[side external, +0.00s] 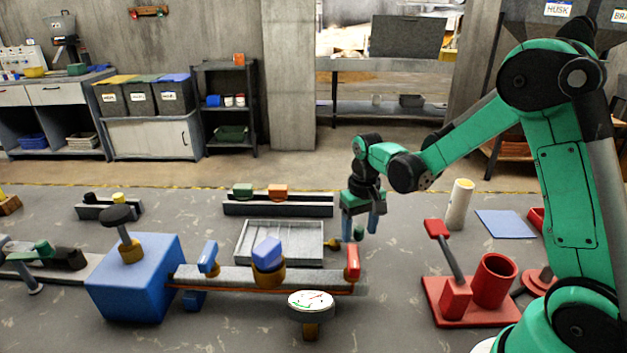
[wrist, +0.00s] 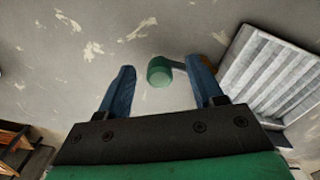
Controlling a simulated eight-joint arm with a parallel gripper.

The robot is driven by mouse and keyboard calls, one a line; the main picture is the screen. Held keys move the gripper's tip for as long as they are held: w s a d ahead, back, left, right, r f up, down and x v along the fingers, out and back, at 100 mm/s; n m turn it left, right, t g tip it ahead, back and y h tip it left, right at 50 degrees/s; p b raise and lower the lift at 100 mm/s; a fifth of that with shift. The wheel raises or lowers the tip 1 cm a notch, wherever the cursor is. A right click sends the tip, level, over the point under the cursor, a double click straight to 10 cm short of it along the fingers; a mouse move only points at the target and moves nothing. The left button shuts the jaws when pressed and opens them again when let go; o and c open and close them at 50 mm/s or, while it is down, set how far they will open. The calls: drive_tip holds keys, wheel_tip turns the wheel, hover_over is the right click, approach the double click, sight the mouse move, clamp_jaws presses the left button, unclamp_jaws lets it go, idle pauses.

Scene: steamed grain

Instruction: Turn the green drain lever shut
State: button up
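The green drain lever has a round green knob (wrist: 159,71), with a short grey arm running right to a brass pivot (wrist: 210,64) beside the ribbed metal tray (wrist: 268,75). In the side external view the green knob (side external: 359,232) shows low between my fingers, right of the tray (side external: 243,245). My gripper (side external: 360,224) is open and points down over the knob. I cannot tell how deep the knob sits between the fingers.
A grey beam (side external: 225,276) with a red lever (side external: 352,262) and a blue box (side external: 137,280) stand in front. A red stand with a tall lever (side external: 440,298) and a cream cylinder (side external: 459,204) are at right. The bench left of the knob in the wrist view is clear.

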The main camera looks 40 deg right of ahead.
sight(359, 230)
drive_tip(key=shift+r, duration=2.8)
drive_tip(key=shift+s+a+r, duration=0.1)
drive_tip(key=shift+a+r, duration=0.15)
drive_tip(key=shift+r, duration=0.05)
drive_tip(key=s+a+r+n+t, duration=0.3)
drive_tip(key=s+a+r+t, duration=0.2)
drive_tip(key=s+a+t, duration=0.1)
drive_tip(key=shift+s+a+n+t, duration=0.4)
drive_tip(key=shift+a+t, duration=0.1)
drive_tip(key=shift+a, duration=0.65)
